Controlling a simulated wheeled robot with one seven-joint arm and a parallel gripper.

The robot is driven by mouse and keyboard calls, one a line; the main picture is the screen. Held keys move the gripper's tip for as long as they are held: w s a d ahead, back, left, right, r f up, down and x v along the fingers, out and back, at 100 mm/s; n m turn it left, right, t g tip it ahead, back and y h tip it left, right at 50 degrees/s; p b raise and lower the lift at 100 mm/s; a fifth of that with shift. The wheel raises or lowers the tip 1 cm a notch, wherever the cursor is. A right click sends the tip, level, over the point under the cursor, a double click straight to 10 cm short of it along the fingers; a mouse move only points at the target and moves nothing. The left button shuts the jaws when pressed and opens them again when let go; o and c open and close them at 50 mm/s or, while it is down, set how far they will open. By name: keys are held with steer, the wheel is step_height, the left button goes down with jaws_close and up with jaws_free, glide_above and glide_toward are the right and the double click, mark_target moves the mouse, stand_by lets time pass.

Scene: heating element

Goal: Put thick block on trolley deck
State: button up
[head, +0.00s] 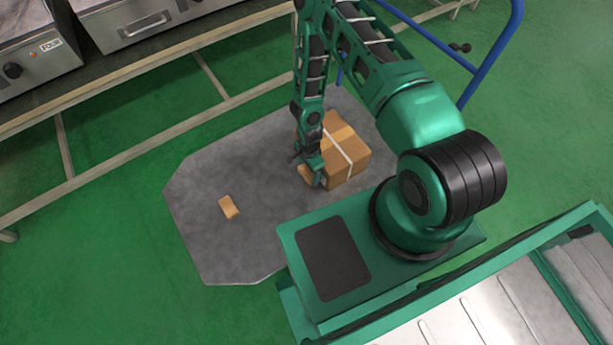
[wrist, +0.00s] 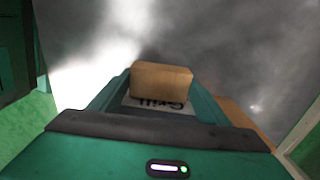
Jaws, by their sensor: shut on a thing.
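The trolley deck (head: 200,178) is a grey, cut-cornered plate low over the green floor, and it fills the background of the wrist view (wrist: 240,40). My gripper (head: 312,178) is low over the deck, just left of a cardboard box. It is shut on a tan block, the thick block (head: 305,173). In the wrist view the thick block (wrist: 160,82) sits between my fingertips, with dark lettering below it. I cannot tell whether the block touches the deck. A second small tan block (head: 228,207) lies on the deck's left part.
The cardboard box (head: 345,155) with a white strap stands on the deck beside my gripper. A blue handle (head: 490,60) rises at the right. A bench with metal appliances (head: 140,22) runs along the top left. The deck's left and front are mostly clear.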

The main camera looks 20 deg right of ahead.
mark_target(308, 175)
steer(key=shift+f, duration=1.9)
steer(key=shift+f, duration=0.1)
steer(key=o, duration=1.1)
